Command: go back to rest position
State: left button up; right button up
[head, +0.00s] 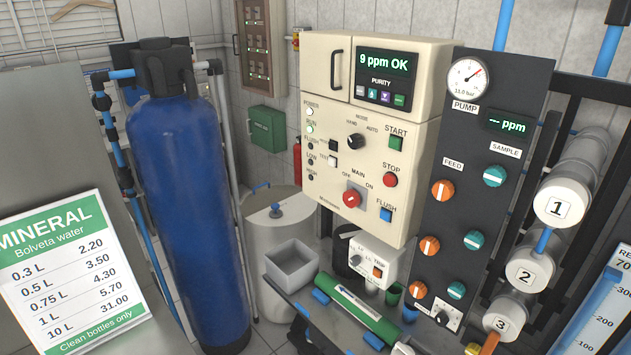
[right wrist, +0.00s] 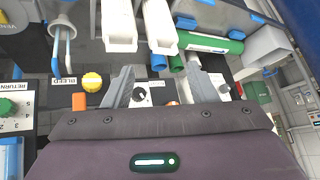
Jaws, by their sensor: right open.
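My right gripper (right wrist: 160,82) shows in the right wrist view with its two grey fingers spread apart and nothing between them. Beyond the fingers is a dark panel with a knob with a white pointer (right wrist: 140,94), a yellow knob (right wrist: 92,82) and an orange switch (right wrist: 79,101). I cannot tell how far the fingertips are from the panel. Neither gripper shows in the head view, and my left gripper is in neither view. The cream control cabinet (head: 320,180) reads "9 ppm OK", and the dark valve panel (head: 465,140) stands to its right.
A blue tank (head: 185,200) and a mineral water price sign (head: 70,270) stand at the left. White numbered cylinders (head: 562,203) line the right. A grey bin (head: 292,266) and a green tube (head: 345,305) sit low in the middle. White trays (right wrist: 120,25) show in the wrist view.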

jog(key=s+a+r+n+g+y, duration=0.1)
jog(key=s+r+n+g, duration=0.2)
jog(key=s, duration=0.5)
jog(key=s+a+r+n+g, duration=0.1)
jog(key=s+a+r+n, duration=0.1)
jog(key=s+r+n, duration=0.4)
notch_tip(320, 180, down, 37)
jog(key=s+m+g+b, duration=0.1)
jog(key=s+m+b, duration=0.1)
jog(key=b, duration=0.5)
jog(key=s+d+f+b, duration=0.2)
jog(key=s+f, duration=0.8)
jog(key=f, duration=0.2)
jog(key=s+d+f+g+b, duration=0.1)
jog(key=s+d+f+b, duration=0.1)
jog(key=s+f, duration=0.8)
notch_tip(320, 180, down, 2)
jog(key=shift+s+f+g+b, duration=0.15)
jog(key=shift+g+b, duration=0.15)
jog(key=shift+b, duration=0.2)
jog(key=shift+s, duration=0.1)
